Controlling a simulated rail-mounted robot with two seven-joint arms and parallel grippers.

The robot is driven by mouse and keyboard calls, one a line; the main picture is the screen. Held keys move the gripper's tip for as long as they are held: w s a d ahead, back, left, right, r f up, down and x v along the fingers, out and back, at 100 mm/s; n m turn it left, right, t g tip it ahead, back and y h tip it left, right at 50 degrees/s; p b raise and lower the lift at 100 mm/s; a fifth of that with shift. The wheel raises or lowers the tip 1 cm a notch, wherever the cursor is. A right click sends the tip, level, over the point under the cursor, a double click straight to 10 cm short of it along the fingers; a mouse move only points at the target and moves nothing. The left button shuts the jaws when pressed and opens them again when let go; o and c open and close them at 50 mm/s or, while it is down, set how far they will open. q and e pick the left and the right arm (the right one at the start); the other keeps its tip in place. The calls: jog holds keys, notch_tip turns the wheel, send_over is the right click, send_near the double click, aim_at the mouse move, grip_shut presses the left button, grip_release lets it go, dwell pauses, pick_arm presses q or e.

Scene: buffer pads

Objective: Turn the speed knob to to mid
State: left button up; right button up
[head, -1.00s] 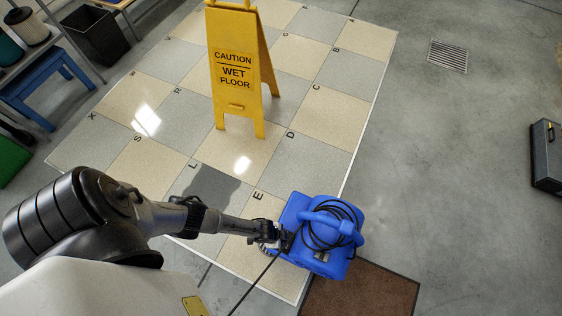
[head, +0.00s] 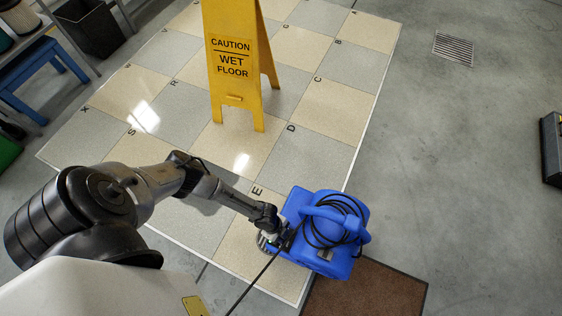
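A blue machine (head: 318,262) with a carry handle and a coiled black cord stands at the lower middle, on the edge of the tiled floor. My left arm reaches in from the lower left. My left gripper (head: 279,241) is at the machine's left side, close against it. Its fingers are too small and dark to tell whether they are open or shut, or whether they touch the machine. I cannot make out the speed knob; it may be hidden by the gripper. My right gripper is not in view.
A yellow wet-floor sign (head: 230,65) stands on the tiles beyond the machine. A brown mat (head: 375,292) lies at lower right. A black cord (head: 253,283) runs along the floor below my gripper. A dark toolbox (head: 552,150) is at the right edge.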

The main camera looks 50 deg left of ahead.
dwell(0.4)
pick_arm(q)
jog(key=o, duration=0.9)
jog(key=shift+r, duration=0.1)
jog(key=shift+a+r+p, duration=0.1)
jog(key=shift+r+p, duration=0.2)
jog(key=shift+p, duration=0.05)
jog(key=shift+p+v, duration=4.1)
jog(key=shift+v, duration=2.4)
